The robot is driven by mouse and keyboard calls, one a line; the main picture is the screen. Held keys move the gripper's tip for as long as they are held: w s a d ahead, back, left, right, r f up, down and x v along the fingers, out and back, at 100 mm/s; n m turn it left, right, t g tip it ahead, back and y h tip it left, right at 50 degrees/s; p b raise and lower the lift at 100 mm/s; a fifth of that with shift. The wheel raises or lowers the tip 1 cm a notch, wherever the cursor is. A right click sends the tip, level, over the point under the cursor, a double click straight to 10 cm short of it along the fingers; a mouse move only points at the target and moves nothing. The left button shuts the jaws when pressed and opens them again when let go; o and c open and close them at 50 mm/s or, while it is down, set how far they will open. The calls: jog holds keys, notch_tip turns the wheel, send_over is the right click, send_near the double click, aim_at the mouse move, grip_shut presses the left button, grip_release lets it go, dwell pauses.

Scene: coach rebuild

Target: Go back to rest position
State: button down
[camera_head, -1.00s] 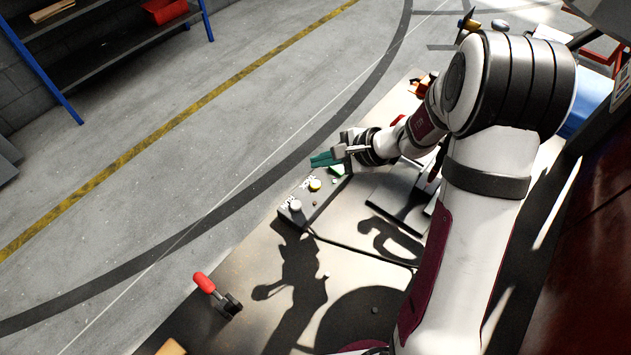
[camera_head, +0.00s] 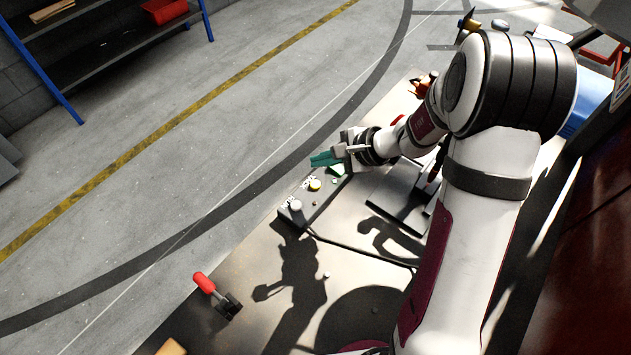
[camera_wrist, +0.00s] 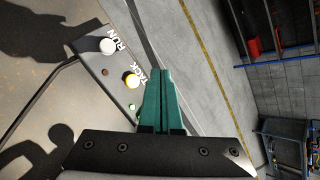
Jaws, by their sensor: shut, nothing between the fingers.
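My gripper (camera_head: 327,159) has green fingers and sits over the far edge of the work table in the head view, near a small button panel (camera_head: 307,203). In the wrist view the green fingers (camera_wrist: 162,88) lie together with nothing between them. The panel carries a white button (camera_wrist: 107,46) marked RUN and a yellow button (camera_wrist: 132,81) whose label is partly hidden. The fingers appear beside the yellow button in the wrist view; I cannot tell their height above the panel.
A red-handled clamp (camera_head: 205,283) stands on the near part of the table (camera_head: 262,247). A blue-framed shelf (camera_head: 110,50) stands far off across the floor. Open floor (camera_head: 190,170) lies beyond the table's edge.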

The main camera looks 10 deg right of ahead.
dwell(0.4)
jog(key=s+a+r+n+g, duration=0.2)
jog(key=s+a+r+n, duration=0.25)
jog(key=s+r, duration=0.35)
jog(key=s+d+r+n+g+h, duration=0.1)
jog(key=s+d+n+h, duration=0.1)
jog(key=s, duration=0.8)
jog(key=s+d+r+n+g+h, duration=0.1)
jog(key=s+d+n+g+h, duration=0.1)
jog(key=s, duration=0.9)
jog(key=shift+s+d+r+n+h, duration=0.15)
jog(key=shift+s+d+n+h, duration=0.1)
jog(key=shift+n+h, duration=0.65)
